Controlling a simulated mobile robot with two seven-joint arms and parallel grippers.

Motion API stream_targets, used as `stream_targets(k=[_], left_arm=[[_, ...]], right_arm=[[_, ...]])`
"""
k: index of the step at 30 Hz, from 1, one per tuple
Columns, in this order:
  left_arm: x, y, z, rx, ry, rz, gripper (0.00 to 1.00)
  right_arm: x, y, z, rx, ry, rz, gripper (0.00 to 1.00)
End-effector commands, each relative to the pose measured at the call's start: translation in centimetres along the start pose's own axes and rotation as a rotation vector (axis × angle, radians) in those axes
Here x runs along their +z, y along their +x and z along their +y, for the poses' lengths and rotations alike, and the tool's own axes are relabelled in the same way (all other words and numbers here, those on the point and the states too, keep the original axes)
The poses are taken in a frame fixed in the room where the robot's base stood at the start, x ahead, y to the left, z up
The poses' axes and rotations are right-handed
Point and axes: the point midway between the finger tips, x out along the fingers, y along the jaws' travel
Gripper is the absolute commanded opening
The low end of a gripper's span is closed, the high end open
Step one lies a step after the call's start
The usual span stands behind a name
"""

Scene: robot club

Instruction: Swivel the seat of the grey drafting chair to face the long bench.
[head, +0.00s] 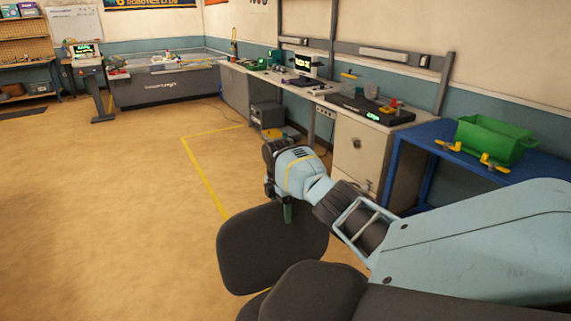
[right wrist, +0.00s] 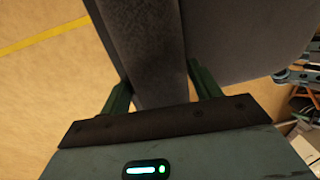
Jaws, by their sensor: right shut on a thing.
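The grey drafting chair (head: 245,262) is low in the middle of the head view. My right gripper (head: 287,213) is at the top edge of this panel. In the right wrist view, the green fingers of my right gripper (right wrist: 162,90) stand on both sides of the dark chair panel (right wrist: 150,45) and hold it. The long bench (head: 283,78) runs along the right wall, beyond the chair. My left gripper is out of view. Which way the seat faces is unclear.
A blue table (head: 432,132) with a green bin (head: 495,140) and yellow clamps stands at the right. Open tan floor with a yellow line (head: 205,180) lies left of the chair.

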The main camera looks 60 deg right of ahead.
Motion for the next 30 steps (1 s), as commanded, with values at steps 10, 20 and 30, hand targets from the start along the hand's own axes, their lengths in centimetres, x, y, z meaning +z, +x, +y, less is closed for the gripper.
stream_targets(k=[10,20,30], left_arm=[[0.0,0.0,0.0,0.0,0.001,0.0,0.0],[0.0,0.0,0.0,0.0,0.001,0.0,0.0],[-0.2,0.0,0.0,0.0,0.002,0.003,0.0]], right_arm=[[-0.2,0.1,0.1,0.003,-0.001,0.004,0.67],[-0.1,0.1,0.0,0.0,-0.001,0.002,0.85],[-0.1,-2.9,0.1,0.005,-0.002,0.002,0.85]])
